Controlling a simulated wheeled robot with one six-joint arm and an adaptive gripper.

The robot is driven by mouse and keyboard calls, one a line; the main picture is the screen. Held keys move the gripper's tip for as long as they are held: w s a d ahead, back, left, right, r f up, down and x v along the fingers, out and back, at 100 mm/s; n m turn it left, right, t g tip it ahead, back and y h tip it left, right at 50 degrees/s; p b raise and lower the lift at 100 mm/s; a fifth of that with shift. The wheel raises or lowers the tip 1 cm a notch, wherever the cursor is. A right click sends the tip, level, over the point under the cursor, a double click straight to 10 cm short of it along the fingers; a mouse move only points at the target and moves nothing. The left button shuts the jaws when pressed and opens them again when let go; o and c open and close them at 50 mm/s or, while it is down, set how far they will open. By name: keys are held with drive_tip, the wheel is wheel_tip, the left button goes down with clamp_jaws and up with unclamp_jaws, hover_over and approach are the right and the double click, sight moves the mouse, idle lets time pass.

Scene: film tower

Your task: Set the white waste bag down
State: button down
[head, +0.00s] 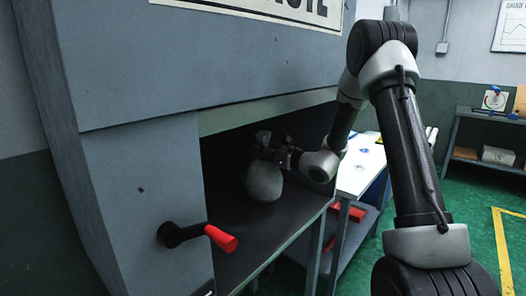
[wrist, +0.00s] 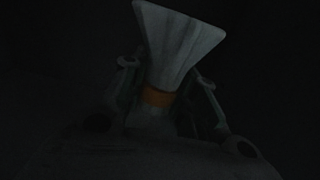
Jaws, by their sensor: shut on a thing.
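The white waste bag (head: 264,182), grey in the shade, hangs upright inside the dark opening of the large grey cabinet (head: 140,150). My gripper (head: 272,152) reaches in from the right and is shut on the bag's neck. In the wrist view, the bag's flared top (wrist: 178,45) and orange tie (wrist: 158,97) stand between the fingers of my gripper (wrist: 160,110). The bag's bottom is at or just above the dark shelf floor (head: 250,235); I cannot tell whether it touches. The wrist view is very dark, and the bag's body is mostly hidden there.
A red-handled lever (head: 220,238) sticks out of the cabinet front, left of the opening. A table with a white top (head: 362,165) stands right of the cabinet. A shelf unit (head: 490,140) stands at the far right. Green floor (head: 470,195) is clear there.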

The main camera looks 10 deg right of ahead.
drive_tip(key=shift+f, duration=0.1)
drive_tip(key=c, duration=1.1)
unclamp_jaws()
